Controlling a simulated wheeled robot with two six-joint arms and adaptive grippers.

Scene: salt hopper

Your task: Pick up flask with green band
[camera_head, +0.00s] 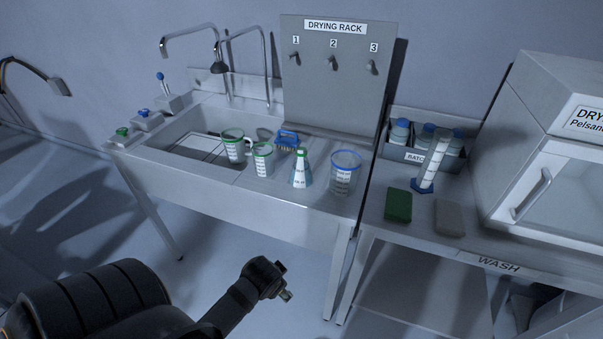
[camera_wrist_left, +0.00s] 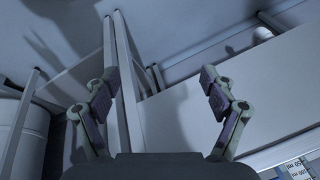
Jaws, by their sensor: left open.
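The flask with the green band (camera_head: 301,168) is a conical white flask standing upright on the front part of the sink table, between a green-rimmed beaker (camera_head: 262,160) and a blue-rimmed beaker (camera_head: 345,172). My left gripper (camera_head: 286,296) is in front of the table and below its top, apart from the flask. In the left wrist view my left gripper (camera_wrist_left: 160,92) has its two fingers spread wide with nothing between them. That view shows table legs and panels between the fingers; I cannot make out the flask there. My right gripper is in neither view.
Another green-rimmed beaker (camera_head: 233,146) and a blue brush (camera_head: 287,138) stand nearby. The drying rack (camera_head: 337,100) rises behind. On the right table are a green sponge (camera_head: 398,205), a grey block (camera_head: 449,218), a measuring cylinder (camera_head: 430,165) and a bottle box (camera_head: 417,154).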

